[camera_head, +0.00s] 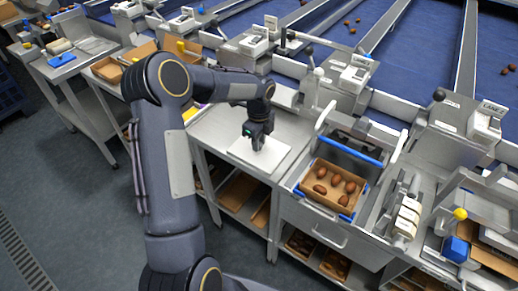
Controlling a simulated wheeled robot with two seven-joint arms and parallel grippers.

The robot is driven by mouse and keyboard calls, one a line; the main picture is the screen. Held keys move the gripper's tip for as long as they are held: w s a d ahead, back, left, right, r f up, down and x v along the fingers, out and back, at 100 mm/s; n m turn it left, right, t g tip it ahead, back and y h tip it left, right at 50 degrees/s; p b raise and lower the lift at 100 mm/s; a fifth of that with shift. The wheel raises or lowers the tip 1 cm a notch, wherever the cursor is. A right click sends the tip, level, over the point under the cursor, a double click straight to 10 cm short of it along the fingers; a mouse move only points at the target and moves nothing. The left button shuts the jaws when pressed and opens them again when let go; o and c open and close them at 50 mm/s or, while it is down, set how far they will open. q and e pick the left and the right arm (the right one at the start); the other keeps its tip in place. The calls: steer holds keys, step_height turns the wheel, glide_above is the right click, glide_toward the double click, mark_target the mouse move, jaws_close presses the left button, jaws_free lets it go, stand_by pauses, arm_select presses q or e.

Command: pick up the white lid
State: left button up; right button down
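The white lid (272,159) appears as a flat, pale rectangular piece on the metal worktop (213,127). My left gripper (257,146) points down over its upper left part and hides some of it. The fingertips are small and dark, so I cannot tell whether they touch the lid or how far apart they are. My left arm comes in from the left and bends down to the lid. My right gripper is not in view.
To the right, a cardboard tray (314,190) with several brown dates sits at a station with a blue bar (350,151). Weighing devices (354,77) stand behind the worktop, before blue conveyor lanes (420,70). Open floor (75,200) lies at left.

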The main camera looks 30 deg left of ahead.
arm_select(q)
steer(key=c, duration=0.4)
